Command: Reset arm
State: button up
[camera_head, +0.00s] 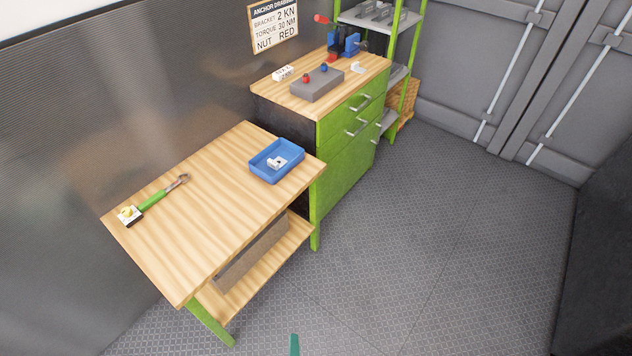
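My gripper does not clearly show in the head view. Only a small teal tip pokes up at the bottom edge, and I cannot tell what it belongs to. A low wooden workbench (215,230) with green legs stands on the left. On it are a blue tray (258,172) with a small white piece (277,162) inside, and a green-handled wrench (160,195) beside a small white block with a yellow part (130,214).
A green drawer cabinet (345,165) stands behind the bench. On its wooden top are a grey block (318,84) with red and blue knobs and a blue vise (347,46). A sign (273,25) hangs above. Open grey floor (450,250) lies to the right.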

jog(key=s+d+r+m+t, duration=0.2)
jog(key=s+r+m, duration=0.3)
jog(key=r, duration=0.5)
jog(key=s+d+r+m+t+h, duration=0.1)
jog(key=s+d+r+m+t, duration=0.2)
jog(key=r+m, duration=0.6)
jog(key=shift+s+d+r+m, duration=0.4)
jog(key=shift+s+d, duration=0.65)
jog(key=shift+d, duration=0.1)
